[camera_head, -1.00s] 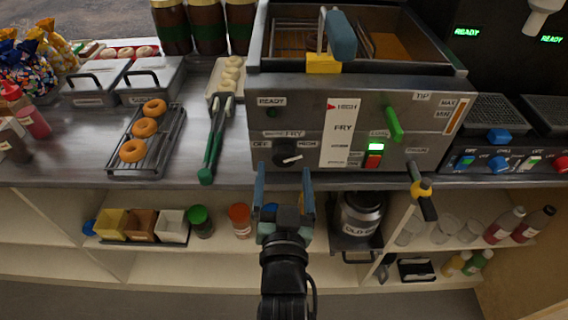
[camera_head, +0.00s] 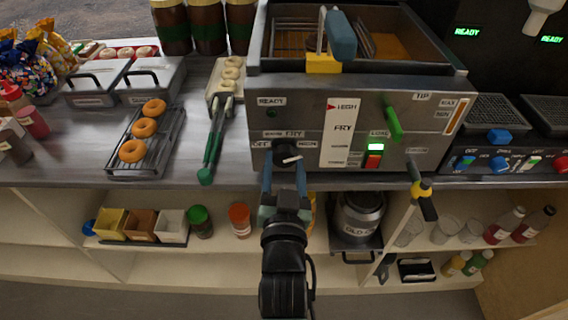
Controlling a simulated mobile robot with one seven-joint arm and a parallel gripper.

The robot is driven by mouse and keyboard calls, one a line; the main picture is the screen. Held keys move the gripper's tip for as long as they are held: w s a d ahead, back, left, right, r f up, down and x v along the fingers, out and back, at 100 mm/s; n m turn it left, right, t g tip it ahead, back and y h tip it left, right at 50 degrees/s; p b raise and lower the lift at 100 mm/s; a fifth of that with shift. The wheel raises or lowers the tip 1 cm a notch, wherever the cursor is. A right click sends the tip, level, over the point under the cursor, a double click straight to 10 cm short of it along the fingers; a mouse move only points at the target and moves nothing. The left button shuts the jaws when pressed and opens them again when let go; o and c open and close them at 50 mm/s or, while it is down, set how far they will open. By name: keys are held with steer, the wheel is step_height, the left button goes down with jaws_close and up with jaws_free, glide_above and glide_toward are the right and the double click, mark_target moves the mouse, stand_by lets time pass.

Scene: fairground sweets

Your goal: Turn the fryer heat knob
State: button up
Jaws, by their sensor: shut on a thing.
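The fryer (camera_head: 300,118) is a steel box with a labelled front panel at the back centre. Its heat knob (camera_head: 286,152) is black with a white pointer, low on the left of the panel between the OFF and HIGH labels. The white pointer lies towards the right. My gripper (camera_head: 285,162) reaches up from below, its two blue fingers on either side of the knob and shut on it. The fingertips cover part of the knob's lower sides.
A green lever (camera_head: 393,124) and a lit switch (camera_head: 374,155) are right of the knob. A yellow-collared black handle (camera_head: 422,191) juts from the lower right. Tongs (camera_head: 213,145) and a doughnut rack (camera_head: 150,165) lie on the counter to the left. Shelves with containers are below.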

steer(key=shift+c, duration=1)
steer(key=shift+n, duration=0.3)
steer(key=n+p, duration=0.2)
steer(key=n, duration=0.2)
steer(key=shift+r, duration=0.1)
steer(key=shift+n+p, duration=0.9)
steer(key=shift+n, duration=1.2)
steer(key=o, duration=1.4)
steer(key=shift+c, duration=0.2)
